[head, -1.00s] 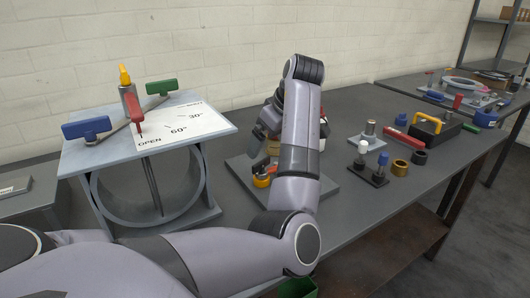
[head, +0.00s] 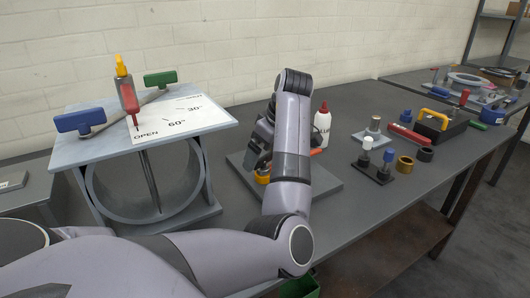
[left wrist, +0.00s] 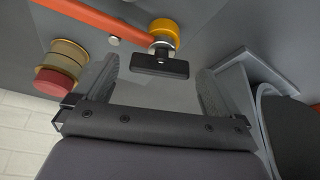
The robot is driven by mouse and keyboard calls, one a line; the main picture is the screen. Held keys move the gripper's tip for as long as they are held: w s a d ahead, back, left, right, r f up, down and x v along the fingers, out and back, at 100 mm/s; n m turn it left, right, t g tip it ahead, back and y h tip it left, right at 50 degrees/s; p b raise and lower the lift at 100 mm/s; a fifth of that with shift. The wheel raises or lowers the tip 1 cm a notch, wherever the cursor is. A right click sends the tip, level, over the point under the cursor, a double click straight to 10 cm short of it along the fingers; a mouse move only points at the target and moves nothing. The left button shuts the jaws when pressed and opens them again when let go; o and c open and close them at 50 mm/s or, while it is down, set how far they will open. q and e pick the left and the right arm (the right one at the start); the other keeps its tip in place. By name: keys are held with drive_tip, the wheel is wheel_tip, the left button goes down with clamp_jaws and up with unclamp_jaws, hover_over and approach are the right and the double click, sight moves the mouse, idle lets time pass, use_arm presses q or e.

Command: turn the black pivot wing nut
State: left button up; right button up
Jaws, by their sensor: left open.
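The black wing nut (left wrist: 160,67) is a short dark bar in the left wrist view, below a yellow-orange ring (left wrist: 165,29) and a silver collar. It lies between the lines of my left gripper's (left wrist: 158,80) two spread fingers, with a gap on both sides. Whether the fingertips reach its depth I cannot tell. An orange-red bar (left wrist: 90,14) runs from the ring to the upper left. In the head view my left gripper (head: 257,146) is above the grey base plate (head: 325,183), and my arm hides the wing nut. My right gripper is not in view.
A brass and red stack (left wrist: 61,66) stands beside the left finger. The damper stand (head: 200,175) with a dial plate is left of my arm. A white bottle (head: 321,128) is behind my arm. Posts, rings and a toolbox (head: 435,128) lie to the right.

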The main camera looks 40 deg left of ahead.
use_arm(q)
drive_tip(key=c, duration=1.1)
drive_tip(key=shift+o, duration=0.2)
drive_tip(key=shift+r+p, duration=0.15)
drive_tip(key=shift+p, duration=0.3)
drive_tip(key=m+p, duration=0.2)
drive_tip(key=p, duration=0.1)
drive_tip(key=shift+s+r+t, duration=0.1)
drive_tip(key=shift+r+t, duration=0.05)
drive_tip(key=shift+t, duration=0.25)
drive_tip(key=shift+m+p, duration=0.3)
drive_tip(key=shift+p, duration=0.45)
drive_tip(key=shift+m+t+p, duration=0.3)
drive_tip(key=shift+m+p, duration=0.3)
drive_tip(key=shift+p, duration=0.3)
drive_tip(key=shift+f+m+p, duration=0.2)
drive_tip(key=shift+m+p, duration=0.2)
drive_tip(key=shift+f, duration=0.1)
